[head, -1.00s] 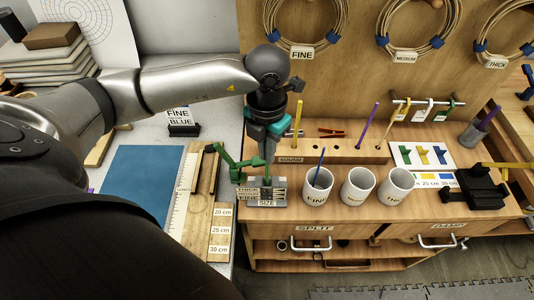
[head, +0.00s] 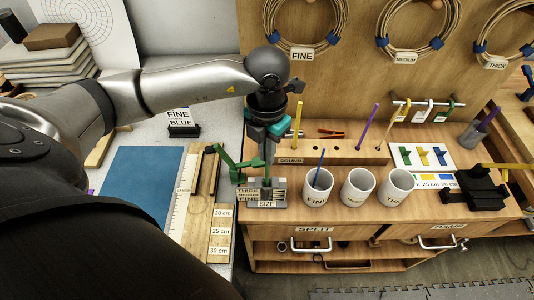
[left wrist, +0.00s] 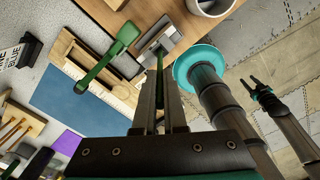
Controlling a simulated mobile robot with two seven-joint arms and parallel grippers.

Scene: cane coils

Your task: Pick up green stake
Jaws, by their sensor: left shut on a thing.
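The thin green stake (left wrist: 160,62) is upright between the fingers of my left gripper (head: 269,158). In the head view its lower part shows just below the fingertips, above the grey size block (head: 270,195). I cannot tell whether its lower end still sits in the block. My left gripper is shut on the stake. A gripper (left wrist: 258,88) with two dark fingers apart shows at the right of the left wrist view; it is my right one, open and empty, away from the stake.
A green lever tool (head: 236,163) stands close left of the block. Three white cups (head: 317,190) stand to its right. A wooden holder (head: 335,154) with coloured stakes is behind. A blue mat (head: 138,190) and ruler board lie to the left.

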